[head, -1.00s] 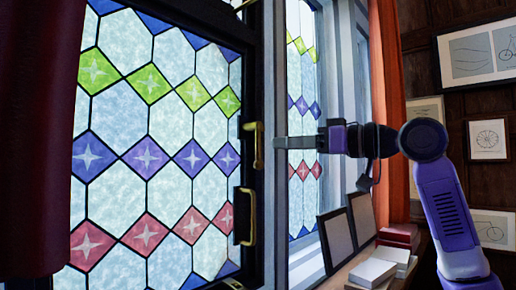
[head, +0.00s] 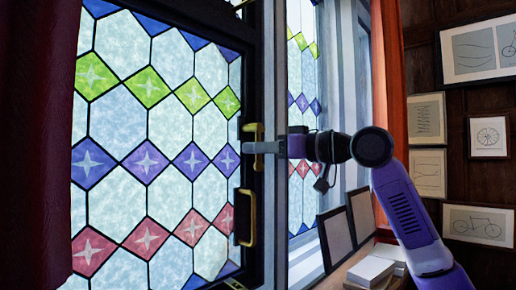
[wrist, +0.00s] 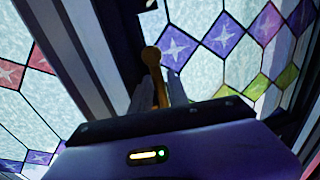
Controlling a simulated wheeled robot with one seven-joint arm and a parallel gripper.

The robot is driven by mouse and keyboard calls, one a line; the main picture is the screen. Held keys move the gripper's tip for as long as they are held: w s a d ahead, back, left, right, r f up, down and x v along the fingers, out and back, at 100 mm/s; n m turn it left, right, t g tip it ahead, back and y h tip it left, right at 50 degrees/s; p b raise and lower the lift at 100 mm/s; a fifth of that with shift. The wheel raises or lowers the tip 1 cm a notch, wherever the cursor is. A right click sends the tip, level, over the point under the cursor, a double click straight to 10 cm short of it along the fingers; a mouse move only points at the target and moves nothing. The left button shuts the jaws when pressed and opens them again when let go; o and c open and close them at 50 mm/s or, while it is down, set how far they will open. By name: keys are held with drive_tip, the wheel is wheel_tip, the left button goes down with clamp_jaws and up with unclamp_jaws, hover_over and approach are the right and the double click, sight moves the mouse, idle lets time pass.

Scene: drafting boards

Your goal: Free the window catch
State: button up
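The window catch is a brass handle on the dark frame of the stained-glass window. In the head view its upper part (head: 259,131) shows just above my gripper (head: 252,147), whose fingers reach it from the right. In the wrist view the brass handle (wrist: 152,62) runs up between the two pale fingers of my gripper (wrist: 160,92), one on each side. They are very close to it. I cannot tell whether they press on it. The stained-glass sash (head: 165,125) fills the left of the head view and looks shut against the frame.
A second brass handle (head: 251,215) sits lower on the same frame. A dark red curtain (head: 35,140) hangs at the far left, an orange one (head: 388,100) at the right.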

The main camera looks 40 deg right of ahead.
clamp_jaws()
idle(1.2)
